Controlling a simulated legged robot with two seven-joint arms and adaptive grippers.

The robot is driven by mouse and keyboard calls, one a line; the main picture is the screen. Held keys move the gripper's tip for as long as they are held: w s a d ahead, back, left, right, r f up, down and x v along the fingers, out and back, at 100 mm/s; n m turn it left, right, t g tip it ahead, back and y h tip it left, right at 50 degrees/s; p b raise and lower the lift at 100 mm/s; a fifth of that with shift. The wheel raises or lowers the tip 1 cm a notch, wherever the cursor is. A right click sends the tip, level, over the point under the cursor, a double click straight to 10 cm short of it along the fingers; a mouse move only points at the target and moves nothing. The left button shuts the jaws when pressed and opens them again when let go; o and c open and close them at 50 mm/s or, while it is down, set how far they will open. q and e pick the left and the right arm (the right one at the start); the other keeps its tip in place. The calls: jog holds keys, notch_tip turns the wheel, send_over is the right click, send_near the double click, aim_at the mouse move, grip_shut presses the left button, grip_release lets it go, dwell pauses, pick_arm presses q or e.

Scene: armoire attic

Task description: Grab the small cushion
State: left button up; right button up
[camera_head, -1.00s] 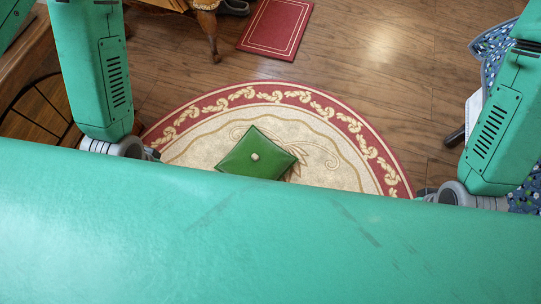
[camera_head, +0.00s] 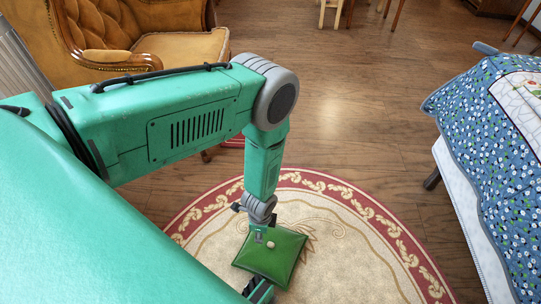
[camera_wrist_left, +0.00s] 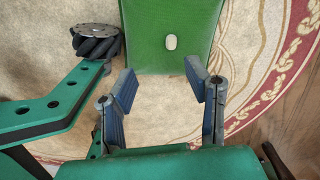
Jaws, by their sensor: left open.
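The small green cushion (camera_head: 280,258) with a pale button lies flat on the round rug (camera_head: 345,262) in the head view. In the left wrist view the cushion (camera_wrist_left: 170,45) fills the top middle, its near edge close to the fingertips. My left gripper (camera_head: 259,236) hangs down over the cushion's upper left part in the head view and partly hides it. In the left wrist view my left gripper (camera_wrist_left: 161,80) is open, with its two fingers apart and nothing held between them. I cannot tell whether the fingers touch the cushion. My right gripper is not in view.
A tufted leather armchair (camera_head: 180,45) stands at the upper left. A bed with a blue flowered cover (camera_head: 490,110) is on the right. Wooden chair or table legs show at the top. The wooden floor (camera_head: 350,120) between is clear.

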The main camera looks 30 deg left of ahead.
pick_arm(q)
jog(key=w+d+f+m, duration=0.1)
jog(key=w+m, duration=0.1)
jog(key=b, duration=0.3)
send_over(271, 244)
jog(key=shift+m, duration=0.4)
jog(key=f, duration=0.8)
jog(key=shift+s+f, duration=0.2)
jog(key=shift+f, duration=0.2)
jog(key=shift+a+f+b, duration=0.1)
jog(key=shift+f+b, duration=0.2)
jog(key=shift+f, duration=0.1)
notch_tip(271, 244, down, 5)
jog(key=b, duration=0.3)
jog(key=shift+w, duration=0.15)
jog(key=shift+r, duration=0.1)
grip_shut()
